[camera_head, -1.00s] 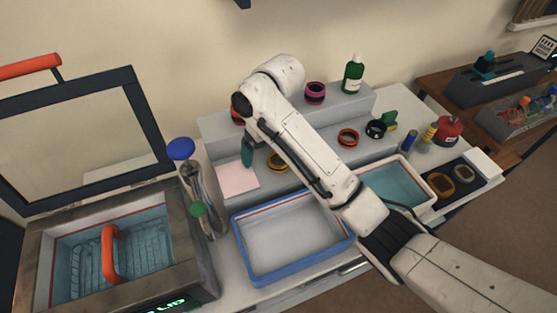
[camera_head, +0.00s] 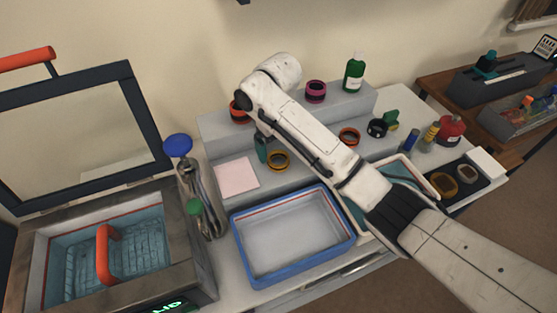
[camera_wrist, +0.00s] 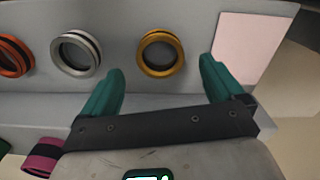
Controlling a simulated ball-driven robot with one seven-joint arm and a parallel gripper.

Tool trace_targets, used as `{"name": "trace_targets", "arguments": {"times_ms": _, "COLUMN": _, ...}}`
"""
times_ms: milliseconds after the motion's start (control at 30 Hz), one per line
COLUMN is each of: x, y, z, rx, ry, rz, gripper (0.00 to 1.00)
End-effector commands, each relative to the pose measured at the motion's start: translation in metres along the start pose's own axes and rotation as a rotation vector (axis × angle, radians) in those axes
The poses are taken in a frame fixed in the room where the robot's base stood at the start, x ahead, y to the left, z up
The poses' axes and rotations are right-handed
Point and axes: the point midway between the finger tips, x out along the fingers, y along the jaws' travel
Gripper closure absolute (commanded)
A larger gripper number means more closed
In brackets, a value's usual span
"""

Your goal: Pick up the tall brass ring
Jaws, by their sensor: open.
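A brass-coloured ring (camera_head: 278,160) sits on the lower grey step, just right of my gripper in the head view. In the wrist view this brass ring (camera_wrist: 178,60) appears beyond and between the fingertips, apart from them. My gripper (camera_wrist: 162,66) has its teal fingers spread with nothing between them. In the head view only a teal finger (camera_head: 262,149) shows below the wrist. Another brass-toned ring (camera_head: 443,193) lies in a dark tray at the right. Which ring is taller is hard to tell.
A silver ring (camera_wrist: 54,54) and an orange ring (camera_wrist: 28,66) stand beside the brass one. A pink pad (camera_head: 237,174) lies left of it. A magenta ring (camera_head: 316,91) and green bottle (camera_head: 354,73) are on the upper step. A blue-rimmed tray (camera_head: 238,246) stands in front.

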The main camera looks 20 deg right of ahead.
Motion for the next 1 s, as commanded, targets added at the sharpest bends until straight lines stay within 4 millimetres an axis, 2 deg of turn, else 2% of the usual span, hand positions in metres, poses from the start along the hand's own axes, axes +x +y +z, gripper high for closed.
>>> {"name": "trace_targets", "arguments": {"times_ms": 233, "x": 0.033, "y": 0.000, "z": 0.002, "rx": 0.001, "ry": -0.002, "rz": 0.000, "gripper": 0.06}}
{"name": "trace_targets", "arguments": {"times_ms": 567, "x": 0.040, "y": 0.000, "z": 0.001, "rx": 0.000, "ry": 0.000, "rz": 0.000, "gripper": 0.06}}
{"name": "trace_targets", "arguments": {"times_ms": 1000, "x": 0.039, "y": 0.000, "z": 0.001, "rx": 0.000, "ry": 0.000, "rz": 0.000, "gripper": 0.49}}
